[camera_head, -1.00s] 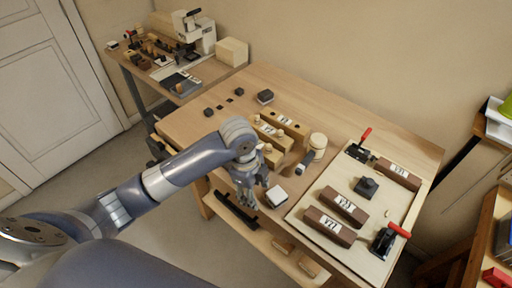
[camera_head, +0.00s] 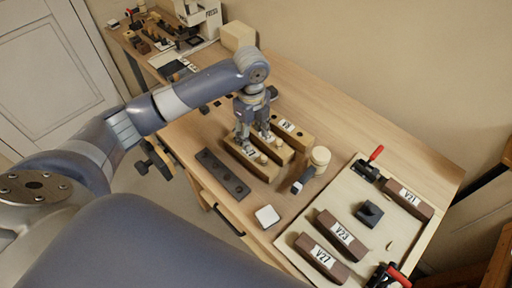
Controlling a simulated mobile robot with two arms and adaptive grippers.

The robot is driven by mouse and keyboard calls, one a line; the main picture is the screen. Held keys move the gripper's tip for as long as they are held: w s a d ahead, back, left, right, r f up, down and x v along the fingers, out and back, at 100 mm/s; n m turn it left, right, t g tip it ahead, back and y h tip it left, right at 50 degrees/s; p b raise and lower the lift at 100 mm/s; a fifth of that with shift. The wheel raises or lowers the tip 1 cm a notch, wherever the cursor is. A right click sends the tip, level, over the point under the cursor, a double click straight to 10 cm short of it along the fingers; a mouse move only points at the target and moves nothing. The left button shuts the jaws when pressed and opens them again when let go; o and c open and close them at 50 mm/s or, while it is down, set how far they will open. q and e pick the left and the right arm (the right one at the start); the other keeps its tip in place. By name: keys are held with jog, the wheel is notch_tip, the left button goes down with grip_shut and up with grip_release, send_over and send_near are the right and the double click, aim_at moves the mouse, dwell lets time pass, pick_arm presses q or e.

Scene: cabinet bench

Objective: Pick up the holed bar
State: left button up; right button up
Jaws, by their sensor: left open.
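The holed bar (camera_head: 222,174) is a dark grey flat strip with several holes along it. It lies on the bench (camera_head: 300,88) near its front edge, left of the light wooden blocks. My left gripper (camera_head: 254,143) points down over the wooden blocks, up and to the right of the bar. It is open and seems to hold nothing; its fingertips are small and partly merge with the blocks behind. The bar is in full view, apart from the gripper. My right gripper is not in view.
Labelled wooden blocks (camera_head: 291,131) with pegs stand under the gripper. A mallet (camera_head: 311,169) and a white-topped block (camera_head: 267,216) lie nearby. A pale board (camera_head: 379,239) at right carries brown labelled blocks (camera_head: 341,235), a dark block (camera_head: 369,213) and red-handled clamps (camera_head: 369,166).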

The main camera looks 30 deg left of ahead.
aim_at(251, 152)
pick_arm(q)
jog(key=f, duration=0.2)
jog(key=s+f, duration=0.1)
jog(key=shift+s+f+p, duration=0.1)
jog(key=shift+f+p, duration=0.25)
jog(key=shift+f, duration=0.4)
notch_tip(251, 152, down, 5)
jog(key=shift+a+r+p, duration=0.1)
jog(key=shift+p, duration=0.8)
jog(key=c, duration=1)
jog(key=shift+c, duration=0.2)
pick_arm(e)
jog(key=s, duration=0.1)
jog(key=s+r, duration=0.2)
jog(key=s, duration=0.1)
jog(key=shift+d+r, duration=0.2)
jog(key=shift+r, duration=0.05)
